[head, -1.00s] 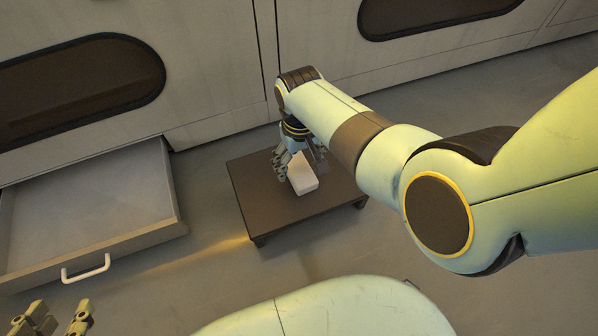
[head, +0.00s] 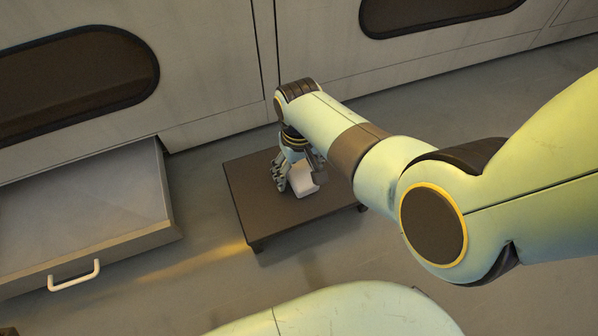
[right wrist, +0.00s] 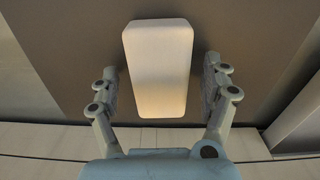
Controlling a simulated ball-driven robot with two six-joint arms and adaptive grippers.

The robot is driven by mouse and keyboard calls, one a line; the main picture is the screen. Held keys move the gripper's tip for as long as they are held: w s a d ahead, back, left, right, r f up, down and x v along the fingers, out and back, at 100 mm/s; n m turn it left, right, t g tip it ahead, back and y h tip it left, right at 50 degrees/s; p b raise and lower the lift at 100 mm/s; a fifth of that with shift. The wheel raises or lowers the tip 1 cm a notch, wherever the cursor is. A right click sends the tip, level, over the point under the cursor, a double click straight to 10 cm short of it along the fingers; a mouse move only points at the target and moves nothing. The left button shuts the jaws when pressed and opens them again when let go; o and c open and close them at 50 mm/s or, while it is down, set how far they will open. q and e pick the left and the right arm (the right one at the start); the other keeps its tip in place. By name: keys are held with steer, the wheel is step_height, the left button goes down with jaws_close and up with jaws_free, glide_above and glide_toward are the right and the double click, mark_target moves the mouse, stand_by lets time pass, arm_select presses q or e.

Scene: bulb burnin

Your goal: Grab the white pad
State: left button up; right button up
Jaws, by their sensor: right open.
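The white pad (head: 303,182) is a pale block with rounded edges on the dark low table (head: 250,205). It also shows in the right wrist view (right wrist: 158,65), lying lengthwise between my fingers. My right gripper (head: 298,178) is open around the pad, with one finger on each side. In the right wrist view, my right gripper (right wrist: 161,78) has a visible gap between each finger and the pad. Part of the pad is hidden by the fingers in the head view. My left gripper is not clearly visible.
An open, empty drawer (head: 85,205) with a white handle (head: 75,276) sticks out at the left. Grey cabinets (head: 205,70) with dark oval panels line the back. Bare floor lies between the drawer and the table.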

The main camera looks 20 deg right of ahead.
steer(key=shift+c, duration=0.2)
steer(key=c, duration=1.2)
steer(key=shift+r, duration=0.1)
